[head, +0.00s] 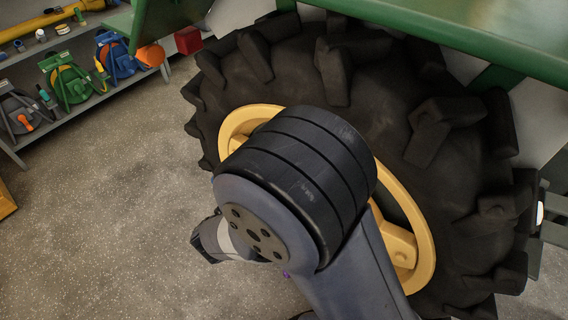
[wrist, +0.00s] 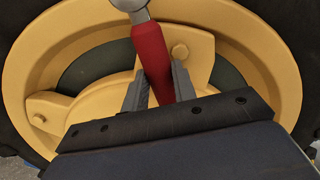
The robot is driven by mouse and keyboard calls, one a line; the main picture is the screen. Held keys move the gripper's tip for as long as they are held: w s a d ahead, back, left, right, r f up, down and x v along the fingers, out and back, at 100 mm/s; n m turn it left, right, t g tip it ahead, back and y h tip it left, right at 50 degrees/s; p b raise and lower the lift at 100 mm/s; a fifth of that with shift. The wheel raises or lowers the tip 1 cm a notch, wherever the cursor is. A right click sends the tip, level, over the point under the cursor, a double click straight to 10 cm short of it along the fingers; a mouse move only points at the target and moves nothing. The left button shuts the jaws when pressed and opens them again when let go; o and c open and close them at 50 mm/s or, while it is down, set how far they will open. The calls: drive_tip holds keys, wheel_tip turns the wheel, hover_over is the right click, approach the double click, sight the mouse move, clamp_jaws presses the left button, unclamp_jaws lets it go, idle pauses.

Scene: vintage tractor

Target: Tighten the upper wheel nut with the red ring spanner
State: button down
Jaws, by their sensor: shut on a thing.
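The red ring spanner (wrist: 151,58) is held in my gripper (wrist: 158,84), seen in the wrist view. The two dark jaws are closed on its red handle. Its grey metal shank (wrist: 131,7) runs out of the top of the picture, so the ring end is hidden. Behind it is the yellow wheel (wrist: 215,20) with one hex nut (wrist: 180,50) right of the handle and another hex nut (wrist: 39,119) at lower left. I cannot tell whether the ring sits on a nut. In the head view my arm covers the gripper, the spanner and much of the yellow wheel (head: 425,262).
The large black tyre (head: 300,60) surrounds the wheel. A green tractor panel (head: 460,40) overhangs it. A grey shelf (head: 75,115) with hose reels and a red box (head: 188,40) stand at upper left. The speckled floor (head: 110,220) at left is clear.

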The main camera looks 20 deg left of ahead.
drive_tip(key=shift+x, duration=1.1)
idle(0.5)
drive_tip(key=c, duration=1.7)
unclamp_jaws()
drive_tip(key=shift+c, duration=0.2)
clamp_jaws()
drive_tip(key=shift+s+d+r+m+b, duration=0.2)
drive_tip(key=shift+s+d+m, duration=0.05)
drive_tip(key=shift+d+m, duration=0.35)
drive_tip(key=shift+s+d+r+m+b, duration=0.15)
drive_tip(key=shift+s+d+m+b, duration=0.1)
drive_tip(key=shift+d+m, duration=0.3)
drive_tip(key=shift+s+d+r+m+b, duration=0.2)
drive_tip(key=shift+d+m, duration=0.35)
drive_tip(key=shift+m, duration=0.1)
drive_tip(key=shift+w+a+n+p, duration=0.25)
drive_tip(key=shift+a+n+p, duration=0.35)
drive_tip(key=shift+p, duration=0.35)
drive_tip(key=shift+o, duration=0.2)
unclamp_jaws()
drive_tip(key=shift+f, duration=0.1)
clamp_jaws()
